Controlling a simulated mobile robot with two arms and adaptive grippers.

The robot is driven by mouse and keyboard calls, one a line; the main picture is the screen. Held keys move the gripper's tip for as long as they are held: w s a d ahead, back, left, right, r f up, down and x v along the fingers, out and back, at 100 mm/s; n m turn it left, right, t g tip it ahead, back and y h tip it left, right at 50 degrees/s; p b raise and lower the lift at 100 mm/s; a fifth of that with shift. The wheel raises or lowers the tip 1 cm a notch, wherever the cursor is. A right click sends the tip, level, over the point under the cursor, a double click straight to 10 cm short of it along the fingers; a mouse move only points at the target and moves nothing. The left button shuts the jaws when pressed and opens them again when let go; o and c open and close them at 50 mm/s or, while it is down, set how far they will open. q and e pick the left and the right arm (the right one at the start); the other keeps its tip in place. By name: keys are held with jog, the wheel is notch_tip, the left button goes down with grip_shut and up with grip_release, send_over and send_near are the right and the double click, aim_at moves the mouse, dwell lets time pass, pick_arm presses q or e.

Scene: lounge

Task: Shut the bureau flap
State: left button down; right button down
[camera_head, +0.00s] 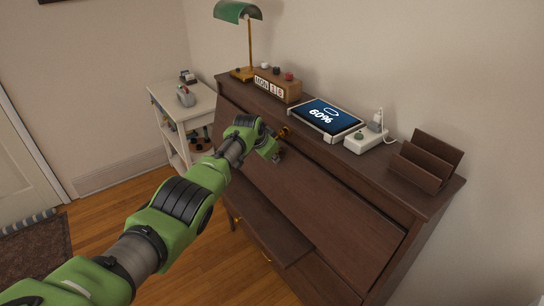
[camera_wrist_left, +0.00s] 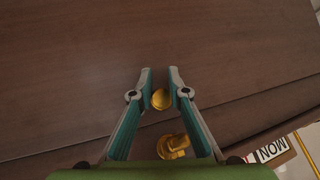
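The bureau (camera_head: 440,199) is dark brown wood. Its sloping flap (camera_head: 335,205) is raised, with its upper edge close to the frame; a dark line runs between them. In the left wrist view the flap (camera_wrist_left: 80,70) fills most of the picture. A round brass knob (camera_wrist_left: 160,99) sits on it near that edge. My left gripper (camera_wrist_left: 161,80) has its fingers close on both sides of the knob and looks shut on it. In the head view my left gripper (camera_head: 272,150) is at the flap's upper edge, its fingers partly hidden. My right gripper is not in view.
Another brass fitting (camera_wrist_left: 173,147) lies close to the knob. A brown board (camera_head: 265,222) juts out below the flap. On top stand a green lamp (camera_head: 238,12), a calendar block (camera_head: 277,86), a tablet (camera_head: 325,116) and a letter rack (camera_head: 428,160). A white side table (camera_head: 185,110) stands left.

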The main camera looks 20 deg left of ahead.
pick_arm(q)
jog(key=c, duration=2)
grip_release()
jog(key=shift+w+r, duration=0.2)
jog(key=shift+r, duration=0.3)
jog(key=shift+w+r, duration=0.2)
jog(key=shift+r, duration=0.25)
jog(key=shift+o, duration=0.8)
jog(key=shift+s, duration=0.1)
jog(key=shift+s+f, duration=0.15)
jog(key=shift+s, duration=0.05)
jog(key=shift+f, duration=0.1)
jog(key=d+v, duration=0.1)
jog(key=v, duration=1.1)
jog(key=shift+a, duration=0.45)
jog(key=shift+s, duration=0.15)
